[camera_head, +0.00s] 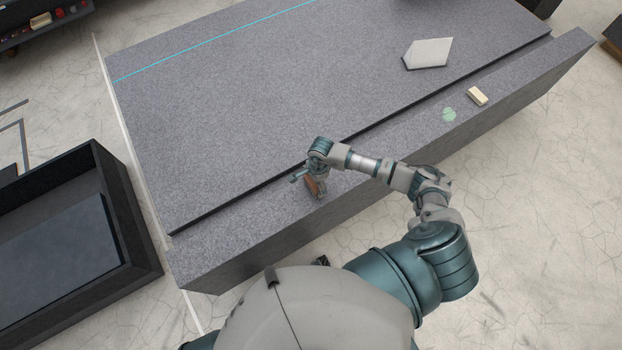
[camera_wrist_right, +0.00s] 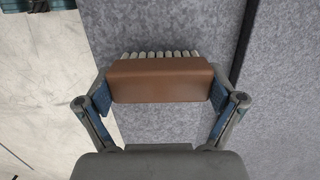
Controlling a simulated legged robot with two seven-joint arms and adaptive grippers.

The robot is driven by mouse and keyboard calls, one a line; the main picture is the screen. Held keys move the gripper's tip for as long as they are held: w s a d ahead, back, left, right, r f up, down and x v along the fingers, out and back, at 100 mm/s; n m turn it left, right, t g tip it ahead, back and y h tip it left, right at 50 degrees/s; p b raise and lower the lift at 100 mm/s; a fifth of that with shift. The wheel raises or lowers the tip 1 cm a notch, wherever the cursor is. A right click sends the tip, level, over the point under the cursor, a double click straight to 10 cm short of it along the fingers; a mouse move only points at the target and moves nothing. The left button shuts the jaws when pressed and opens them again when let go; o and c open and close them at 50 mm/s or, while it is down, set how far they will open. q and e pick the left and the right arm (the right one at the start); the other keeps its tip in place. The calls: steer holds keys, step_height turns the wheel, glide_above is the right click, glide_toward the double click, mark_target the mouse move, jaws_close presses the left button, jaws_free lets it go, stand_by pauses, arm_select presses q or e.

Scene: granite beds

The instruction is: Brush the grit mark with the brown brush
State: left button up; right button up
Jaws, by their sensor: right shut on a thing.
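The brown brush (camera_head: 312,185) is in my right gripper (camera_head: 318,186), above the front granite ledge left of its middle. In the right wrist view the gripper (camera_wrist_right: 160,92) is shut on the brush's brown block (camera_wrist_right: 160,80), one finger at each end. Its row of pale bristles points away from the palm. I cannot tell whether the bristles touch the stone. No patch is clearly recognisable as the grit mark; a pale green round patch (camera_head: 449,114) lies on the ledge farther right. My left gripper is not in view.
The large granite bed (camera_head: 250,110) lies behind the ledge (camera_head: 400,145), with a dark gap between. A cream block (camera_head: 477,96) is on the ledge near the green patch. A pale pointed plate (camera_head: 428,53) lies on the bed. A dark open bin (camera_head: 130,215) stands at left.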

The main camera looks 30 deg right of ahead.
steer(key=shift+s+d, duration=0.15)
steer(key=shift+s, duration=0.05)
steer(key=shift+w+d+f+b, duration=0.1)
steer(key=shift+w+f+b, duration=0.1)
steer(key=shift+w+b, duration=0.3)
steer(key=shift+w+a+b, duration=0.2)
steer(key=shift+w+b, duration=0.3)
steer(key=shift+w, duration=0.05)
steer(key=shift+w+a, duration=0.1)
steer(key=shift+s+r+p, duration=0.25)
steer(key=shift+s+p, duration=0.4)
steer(key=shift+s, duration=0.55)
steer(key=shift+d+f, duration=0.1)
steer(key=shift+d, duration=0.15)
